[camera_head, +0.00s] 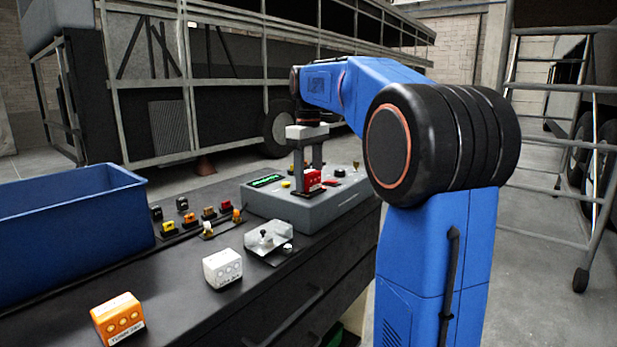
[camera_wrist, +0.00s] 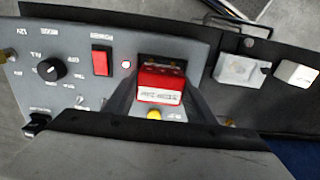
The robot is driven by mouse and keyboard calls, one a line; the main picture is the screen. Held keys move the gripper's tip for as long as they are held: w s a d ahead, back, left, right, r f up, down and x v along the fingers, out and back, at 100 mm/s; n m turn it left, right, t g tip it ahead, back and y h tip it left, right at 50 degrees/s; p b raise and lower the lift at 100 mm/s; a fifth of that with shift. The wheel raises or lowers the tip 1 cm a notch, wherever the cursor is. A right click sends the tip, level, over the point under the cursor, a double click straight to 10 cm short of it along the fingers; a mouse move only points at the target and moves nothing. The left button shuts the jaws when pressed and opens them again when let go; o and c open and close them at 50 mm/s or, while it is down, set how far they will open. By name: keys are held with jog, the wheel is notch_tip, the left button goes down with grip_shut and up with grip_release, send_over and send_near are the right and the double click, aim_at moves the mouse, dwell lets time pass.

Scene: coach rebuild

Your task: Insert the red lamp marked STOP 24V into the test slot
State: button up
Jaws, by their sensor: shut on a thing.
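The red lamp (camera_head: 312,182) is held in my gripper (camera_head: 309,178) over the top of the grey test unit (camera_head: 330,204). In the wrist view the red lamp (camera_wrist: 160,85) sits between my two dark fingers, with its white label toward the camera; the print is too small to read surely. A dark opening (camera_wrist: 162,61) in the panel, probably the test slot, shows directly behind the lamp. I cannot tell whether the lamp is in it or above it. My gripper (camera_wrist: 164,98) is shut on the lamp.
A white lamp (camera_head: 222,268) and an orange lamp (camera_head: 118,319) stand on the dark bench. The panel has a red rocker switch (camera_wrist: 102,61) and a knob (camera_wrist: 52,68).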

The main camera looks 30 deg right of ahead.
aim_at(308, 172)
jog(key=shift+f, duration=0.25)
jog(key=o, duration=0.8)
jog(key=shift+o, duration=0.2)
jog(key=shift+r, duration=5.5)
jog(key=shift+a, duration=0.1)
